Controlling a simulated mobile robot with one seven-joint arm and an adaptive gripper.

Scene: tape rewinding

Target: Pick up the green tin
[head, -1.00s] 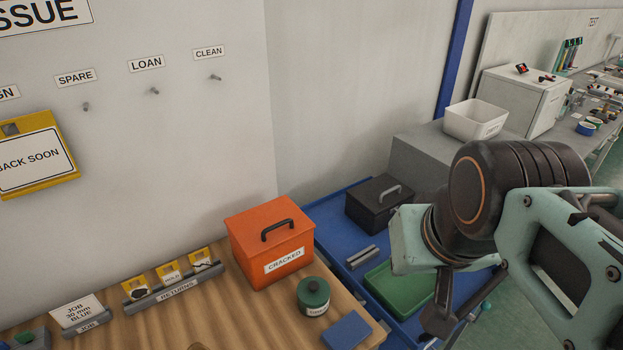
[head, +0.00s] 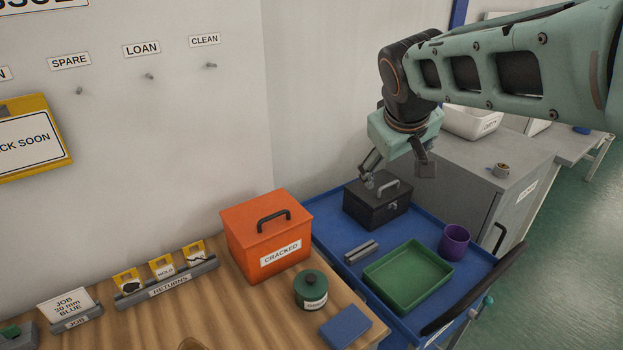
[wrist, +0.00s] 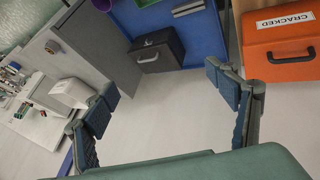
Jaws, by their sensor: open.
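My gripper (head: 397,174) is open and empty, up and to the right of the tin, seen against the black box. In the wrist view its two fingers (wrist: 158,83) are spread wide with nothing between them.
The orange "CRACKED" box (head: 268,237) stands close behind the tin. A blue block (head: 346,326) lies just right of it. The blue trolley (head: 330,229) holds a black box (head: 377,207), a green tray (head: 408,275) and a purple cup (head: 454,240). Bench left of the tin is partly clear.

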